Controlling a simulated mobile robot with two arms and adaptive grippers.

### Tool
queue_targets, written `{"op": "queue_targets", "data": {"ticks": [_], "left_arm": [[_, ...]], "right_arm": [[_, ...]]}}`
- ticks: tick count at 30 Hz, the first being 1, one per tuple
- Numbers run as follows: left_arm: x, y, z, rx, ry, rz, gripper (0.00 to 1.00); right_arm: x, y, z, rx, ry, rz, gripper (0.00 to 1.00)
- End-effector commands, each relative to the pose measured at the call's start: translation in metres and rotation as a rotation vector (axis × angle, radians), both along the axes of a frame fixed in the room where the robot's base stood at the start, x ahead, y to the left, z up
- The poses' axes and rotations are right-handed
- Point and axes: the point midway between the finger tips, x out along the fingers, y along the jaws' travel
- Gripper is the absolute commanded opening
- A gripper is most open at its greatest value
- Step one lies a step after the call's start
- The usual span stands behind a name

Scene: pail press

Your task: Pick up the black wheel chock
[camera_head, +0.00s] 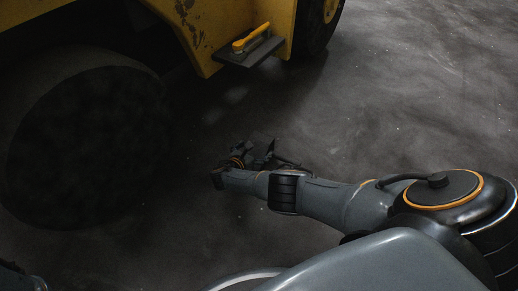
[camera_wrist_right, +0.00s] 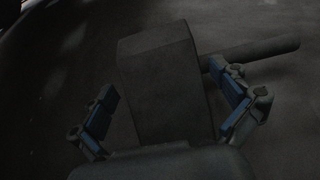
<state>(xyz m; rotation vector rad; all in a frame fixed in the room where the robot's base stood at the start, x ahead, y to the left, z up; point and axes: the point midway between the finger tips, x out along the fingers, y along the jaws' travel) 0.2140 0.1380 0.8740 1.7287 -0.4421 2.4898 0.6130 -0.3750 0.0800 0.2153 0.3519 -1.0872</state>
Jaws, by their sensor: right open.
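The black wheel chock (camera_wrist_right: 160,80) shows in the right wrist view as a dark block with flat faces. A dark rod (camera_wrist_right: 262,51) extends to the right from behind it. My right gripper (camera_wrist_right: 168,105) is open, with one blue-padded finger on each side of the block. Gaps show between the pads and the block. In the head view my right gripper (camera_head: 266,155) is low over the floor, and the chock is too dark there to tell from the gripper. My left gripper is not in view; only a bit of dark arm shows at the bottom left corner.
A yellow vehicle (camera_head: 205,35) stands at the top, with a big dark wheel (camera_head: 85,140) left of my right gripper and another wheel (camera_head: 318,25) behind. A yellow-handled item (camera_head: 251,38) lies on its step (camera_head: 250,55). The floor (camera_head: 420,100) at right is clear.

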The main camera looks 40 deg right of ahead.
Motion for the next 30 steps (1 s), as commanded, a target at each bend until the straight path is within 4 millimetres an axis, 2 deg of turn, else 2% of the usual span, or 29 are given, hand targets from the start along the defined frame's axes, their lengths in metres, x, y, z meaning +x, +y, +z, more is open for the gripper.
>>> {"op": "queue_targets", "data": {"ticks": [8,11,20,30], "left_arm": [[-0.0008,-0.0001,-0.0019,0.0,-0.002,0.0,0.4],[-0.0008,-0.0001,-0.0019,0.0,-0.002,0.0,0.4],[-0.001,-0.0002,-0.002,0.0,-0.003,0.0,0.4],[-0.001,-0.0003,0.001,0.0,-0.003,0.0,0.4]], "right_arm": [[0.0019,-0.0036,-0.0012,0.001,0.001,0.001,1.0],[0.0017,-0.0034,-0.0013,0.001,0.001,0.001,0.84],[0.0016,-0.0033,-0.0015,0.001,0.001,0.001,0.23],[0.0028,-0.0038,0.0031,-0.001,-0.002,0.001,0.21]]}}
